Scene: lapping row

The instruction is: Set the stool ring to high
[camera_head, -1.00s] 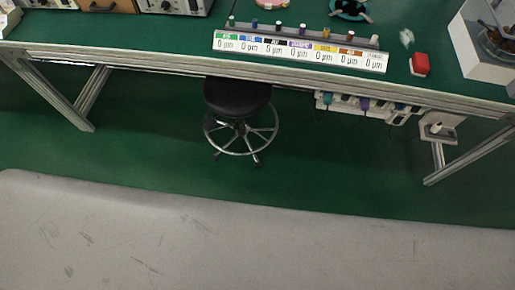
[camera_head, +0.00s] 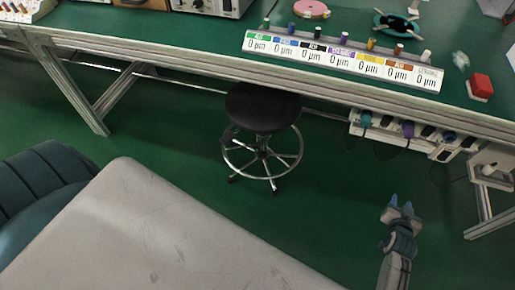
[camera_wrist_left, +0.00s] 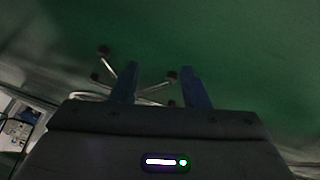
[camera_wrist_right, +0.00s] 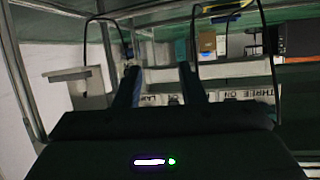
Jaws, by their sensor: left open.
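The stool has a round black seat (camera_head: 262,107) and a chrome foot ring (camera_head: 262,155) around its column, above a wheeled base. It stands upright at the front of the long bench. My right gripper (camera_head: 402,207) is to the right of the stool, apart from it, open and empty; its spread fingers also show in the right wrist view (camera_wrist_right: 158,88). My left gripper (camera_wrist_left: 157,88) is open and empty; it is not seen in the head view. Beyond its fingers, the left wrist view shows part of the stool's wheeled base (camera_wrist_left: 105,75).
The long bench (camera_head: 200,78) crosses the back, with a labelled strip of 0 µm displays (camera_head: 340,62) on its front edge. A socket rail (camera_head: 400,130) hangs below it on the right. Green floor (camera_head: 330,190) lies clear between the stool and my right gripper.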

